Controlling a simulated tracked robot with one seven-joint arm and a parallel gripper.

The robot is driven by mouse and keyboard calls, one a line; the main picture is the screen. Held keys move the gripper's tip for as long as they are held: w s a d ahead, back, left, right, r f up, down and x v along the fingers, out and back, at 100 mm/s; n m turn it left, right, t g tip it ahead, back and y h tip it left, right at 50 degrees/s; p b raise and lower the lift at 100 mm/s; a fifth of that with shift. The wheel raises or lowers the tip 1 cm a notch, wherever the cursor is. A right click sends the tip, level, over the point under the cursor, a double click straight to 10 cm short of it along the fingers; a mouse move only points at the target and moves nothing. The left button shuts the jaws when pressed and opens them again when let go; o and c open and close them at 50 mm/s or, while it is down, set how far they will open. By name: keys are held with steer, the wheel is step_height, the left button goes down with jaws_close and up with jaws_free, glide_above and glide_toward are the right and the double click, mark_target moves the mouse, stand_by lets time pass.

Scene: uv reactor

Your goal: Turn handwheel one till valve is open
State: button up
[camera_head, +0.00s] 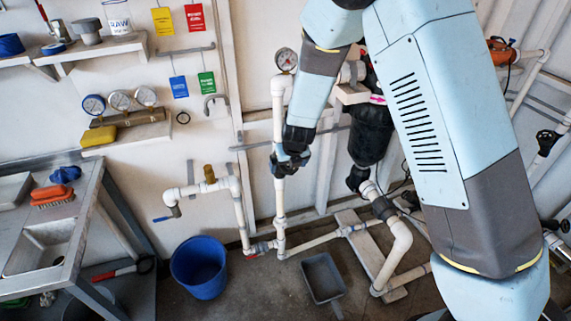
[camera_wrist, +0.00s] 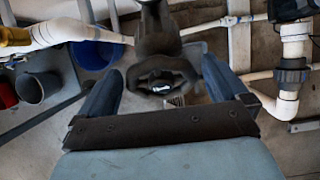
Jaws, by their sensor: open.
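My gripper (camera_head: 291,163) is at the vertical white pipe (camera_head: 279,205) left of centre in the head view. In the wrist view my gripper (camera_wrist: 163,68) has its two blue-grey fingers wide apart. A dark, rounded fitting (camera_wrist: 158,40), which looks like a handwheel on its stem, lies between and just beyond the fingers. I cannot tell whether the fingers touch it. In the head view it is hidden or merges with my dark gripper. No label shows which handwheel it is, and the valve's state cannot be read.
A pressure gauge (camera_head: 286,60) tops the pipe. A blue bucket (camera_head: 199,267) and a grey tray (camera_head: 323,277) are on the floor. A black filter housing (camera_head: 370,135) stands right of my gripper. Another black handwheel (camera_head: 547,137) is at far right. A metal bench (camera_head: 75,235) is at left.

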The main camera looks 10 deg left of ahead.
steer(key=shift+c, duration=0.3)
steer(key=c, duration=0.9)
steer(key=shift+o, duration=0.3)
steer(key=shift+s+a, duration=0.1)
steer(key=shift+a, duration=0.3)
steer(key=shift+d, duration=0.2)
steer(key=shift+c, duration=0.2)
steer(key=shift+s+n, duration=0.1)
steer(key=shift+n, duration=0.4)
